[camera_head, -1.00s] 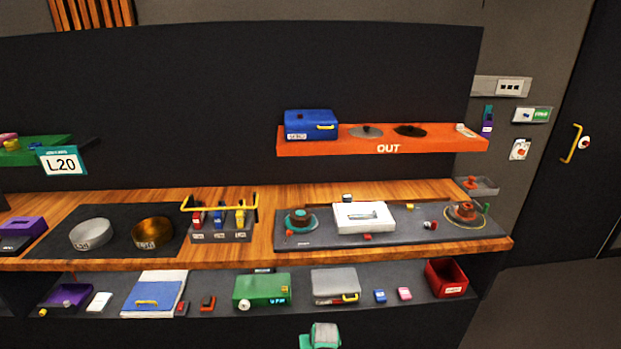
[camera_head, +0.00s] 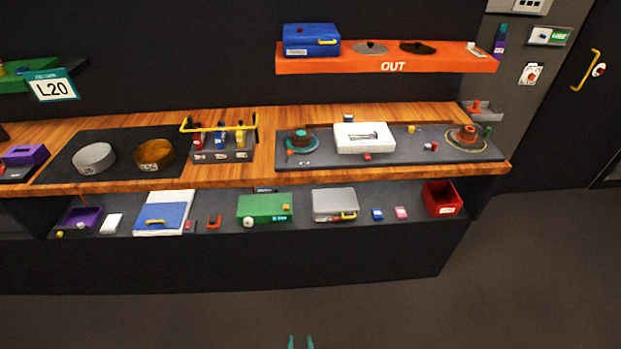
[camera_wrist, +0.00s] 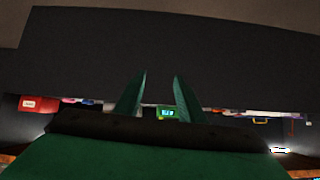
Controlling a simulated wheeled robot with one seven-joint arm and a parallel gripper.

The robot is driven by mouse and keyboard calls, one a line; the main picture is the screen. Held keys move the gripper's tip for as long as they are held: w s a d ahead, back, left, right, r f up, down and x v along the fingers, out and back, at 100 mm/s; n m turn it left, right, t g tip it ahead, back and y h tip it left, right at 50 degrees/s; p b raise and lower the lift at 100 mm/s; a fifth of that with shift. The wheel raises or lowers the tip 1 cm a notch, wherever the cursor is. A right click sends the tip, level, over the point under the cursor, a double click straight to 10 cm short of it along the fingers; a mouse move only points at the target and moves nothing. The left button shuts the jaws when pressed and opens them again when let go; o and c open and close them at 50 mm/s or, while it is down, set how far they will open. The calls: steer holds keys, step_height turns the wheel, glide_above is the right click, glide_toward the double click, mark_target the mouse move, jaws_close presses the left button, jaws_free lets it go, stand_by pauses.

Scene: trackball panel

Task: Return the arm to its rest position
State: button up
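My gripper (camera_head: 301,343) shows only as two teal fingertips at the bottom edge of the head view, in front of the dark floor. In the wrist view my gripper (camera_wrist: 158,88) has its two green fingers apart, with nothing held between them. It is clear of the counter and the shelves. The rest of my arm is hidden below the head view.
The wooden counter (camera_head: 262,170) carries pans, a lever rack (camera_head: 222,150) and a white box (camera_head: 364,138). The lower shelf holds a green box (camera_head: 262,208), a grey case (camera_head: 335,203) and a red bin (camera_head: 441,200). Open floor (camera_head: 400,310) lies in front.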

steer(key=s+d+r+t, duration=0.2)
steer(key=s+r+t, duration=0.1)
steer(key=s+r, duration=1.15)
steer(key=s+r+t, duration=0.1)
steer(key=s+r, duration=0.4)
steer(key=r, duration=0.3)
steer(key=s+d+r+t, duration=0.1)
steer(key=s+r, duration=0.3)
steer(key=r, duration=0.3)
steer(key=shift+s+r+h, duration=0.35)
steer(key=shift+r+h, duration=0.05)
